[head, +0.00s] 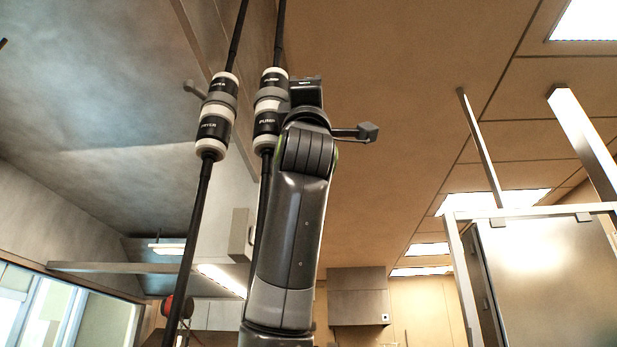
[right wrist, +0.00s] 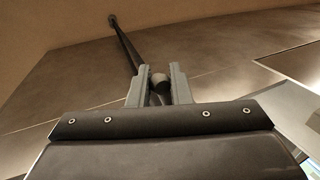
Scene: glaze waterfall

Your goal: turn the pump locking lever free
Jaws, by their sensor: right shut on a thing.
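Two black hoses run up side by side in the head view, each with a white and black coupling. The right coupling (head: 268,104) has small lettering, perhaps "PUMP", and a grey collar. My right gripper (head: 306,94) is raised at this collar, largely hidden behind my own wrist. In the right wrist view, my right gripper (right wrist: 159,73) is shut on a dark rounded knob, which looks like the end of the pump locking lever (right wrist: 160,82). The rest of the lever is hidden, so its angle cannot be told. My left gripper is not in view.
The left coupling (head: 216,115) hangs close beside the right one, with its own grey lever (head: 193,88) sticking out to the left. A metal frame (head: 530,212) with a panel stands at the right. The space between my arm and the frame looks free.

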